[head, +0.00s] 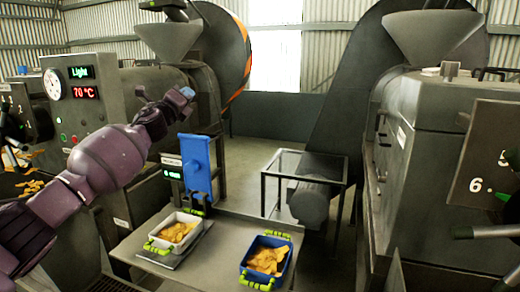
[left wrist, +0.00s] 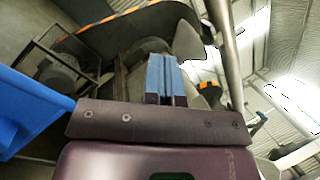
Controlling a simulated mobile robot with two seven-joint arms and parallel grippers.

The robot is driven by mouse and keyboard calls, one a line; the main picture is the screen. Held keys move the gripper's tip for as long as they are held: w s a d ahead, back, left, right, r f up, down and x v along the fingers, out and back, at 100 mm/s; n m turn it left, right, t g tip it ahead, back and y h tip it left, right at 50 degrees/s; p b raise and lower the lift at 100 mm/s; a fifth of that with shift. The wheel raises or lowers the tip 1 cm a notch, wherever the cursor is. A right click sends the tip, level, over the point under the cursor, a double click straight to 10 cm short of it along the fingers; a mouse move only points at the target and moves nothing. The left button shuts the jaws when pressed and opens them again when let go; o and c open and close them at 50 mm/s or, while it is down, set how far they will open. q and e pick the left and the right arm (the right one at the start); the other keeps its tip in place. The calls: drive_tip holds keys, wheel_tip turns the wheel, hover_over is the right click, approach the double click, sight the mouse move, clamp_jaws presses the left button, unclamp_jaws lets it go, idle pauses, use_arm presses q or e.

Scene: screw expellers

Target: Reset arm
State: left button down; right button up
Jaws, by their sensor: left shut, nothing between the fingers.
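My left arm comes in from the left in the head view, and its gripper (head: 186,92) is held up in the air in front of the left machine. In the left wrist view the two blue fingers of my left gripper (left wrist: 163,75) lie together, shut with nothing between them. It is above and apart from the blue upright panel (head: 196,163), which also shows at the left edge of the left wrist view (left wrist: 28,112). My right gripper is not in view.
A white bin (head: 178,232) and a blue bin (head: 266,260), both with yellow pieces and green handles, stand on a low grey table (head: 222,262). Machines flank both sides, the left one with a gauge and 70 °C display (head: 84,92). A glass-topped frame table (head: 304,165) stands behind.

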use_arm(q)
drive_tip(key=s+d+f+n+g+y, duration=0.1)
drive_tip(key=s+f+n, duration=0.5)
drive_tip(key=f, duration=0.4)
drive_tip(key=s+d+f+n+b, duration=0.1)
drive_tip(key=s+d+f+n, duration=0.1)
drive_tip(key=s+f+n, duration=0.55)
drive_tip(key=s+d+f+n+g+y, duration=0.1)
drive_tip(key=s+f+n, duration=0.3)
drive_tip(key=f, duration=0.7)
drive_tip(key=s+a+f+n+g+y, duration=0.2)
drive_tip(key=s+a+f+n, duration=0.1)
drive_tip(key=s+f, duration=0.7)
drive_tip(key=s+a+f+n+g+y+b, duration=0.1)
drive_tip(key=s+a+f+n+g, duration=0.1)
drive_tip(key=s+f, duration=0.9)
drive_tip(key=s+a+f+n+g+y, duration=0.2)
drive_tip(key=s+a+f+n, duration=0.3)
drive_tip(key=s+f, duration=0.5)
drive_tip(key=s+n, duration=0.1)
drive_tip(key=s, duration=0.5)
drive_tip(key=shift+f+n+g+y+b, duration=0.2)
drive_tip(key=shift+n+g+y+b, duration=0.1)
drive_tip(key=shift+n+g+b, duration=0.1)
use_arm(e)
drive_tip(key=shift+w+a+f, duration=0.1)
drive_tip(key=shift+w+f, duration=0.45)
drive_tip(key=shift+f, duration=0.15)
